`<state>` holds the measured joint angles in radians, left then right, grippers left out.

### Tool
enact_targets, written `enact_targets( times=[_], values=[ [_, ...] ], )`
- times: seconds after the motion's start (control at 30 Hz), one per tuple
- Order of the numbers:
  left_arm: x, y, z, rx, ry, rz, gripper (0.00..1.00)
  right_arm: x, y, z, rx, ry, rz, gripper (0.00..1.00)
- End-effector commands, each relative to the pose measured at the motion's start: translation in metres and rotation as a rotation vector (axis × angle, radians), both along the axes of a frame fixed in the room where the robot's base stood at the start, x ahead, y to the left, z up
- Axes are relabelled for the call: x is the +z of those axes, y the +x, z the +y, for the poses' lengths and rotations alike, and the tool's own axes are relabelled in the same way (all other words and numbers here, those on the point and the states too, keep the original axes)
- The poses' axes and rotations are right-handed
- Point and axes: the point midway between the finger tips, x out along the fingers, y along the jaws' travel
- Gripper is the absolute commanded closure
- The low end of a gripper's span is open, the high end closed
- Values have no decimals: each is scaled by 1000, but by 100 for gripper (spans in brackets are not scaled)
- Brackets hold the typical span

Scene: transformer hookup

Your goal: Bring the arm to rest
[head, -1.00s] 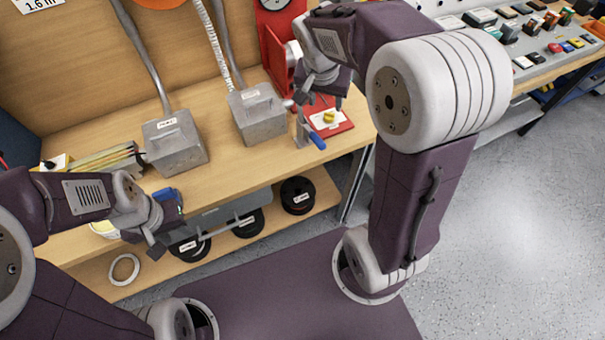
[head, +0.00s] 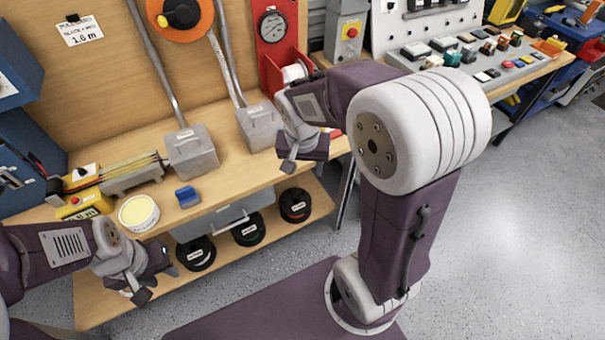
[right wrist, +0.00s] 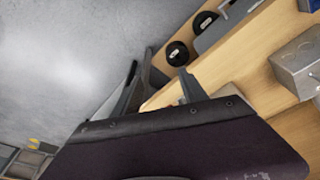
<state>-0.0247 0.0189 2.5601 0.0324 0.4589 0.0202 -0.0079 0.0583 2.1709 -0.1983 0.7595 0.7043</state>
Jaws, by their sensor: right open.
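My right arm crosses the middle of the head view, bent at a large light-grey joint. Its gripper (head: 290,160) hangs just in front of the workbench (head: 230,185) edge, pointing down. In the right wrist view its two fingers (right wrist: 158,85) stand apart with nothing seen between them. My left gripper (head: 150,275) is at the lower left, in front of the bench and its lower shelf. Its finger gap is not clear, and I see nothing held in it.
Two grey metal boxes (head: 192,152) (head: 259,126) with conduits stand on the bench. A blue object (head: 187,196) and a round yellow-topped tub (head: 138,212) lie near its front edge. Black spools (head: 295,204) sit on the shelf below. Grey floor (head: 510,230) is clear at right.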

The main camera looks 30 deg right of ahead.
Motion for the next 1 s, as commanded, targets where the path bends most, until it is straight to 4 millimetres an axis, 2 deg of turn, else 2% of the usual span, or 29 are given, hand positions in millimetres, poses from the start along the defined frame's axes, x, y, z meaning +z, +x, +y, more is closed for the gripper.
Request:
enact_targets(
  times=[0.5, 0.57, 0.67, 0.73, 0.8, 0.87, 1.0],
  values=[
    [0, 0, 0, 0, 0, 0, 64, 0, -1, 0, 3, 1, 2, 50],
    [5, 0, 0, 0, 0, 0, 64, 5, -1, 1, 6, 1, -2, 50],
    [13, 0, 0, 0, 0, 0, 64, -12, -37, 12, 28, 34, 73, 50],
    [16, 0, 0, 0, 0, 0, 64, -34, -70, 26, 170, 75, 119, 50],
    [15, 0, 0, 0, 0, 0, 64, -50, -86, 35, 315, 94, 126, 50],
    [14, 0, 0, 0, 0, 0, 64, -56, -90, 38, 415, 97, 117, 50],
    [14, 0, 0, 0, 0, 0, 64, -56, -83, 40, 540, 77, 90, 50]
  ],
)
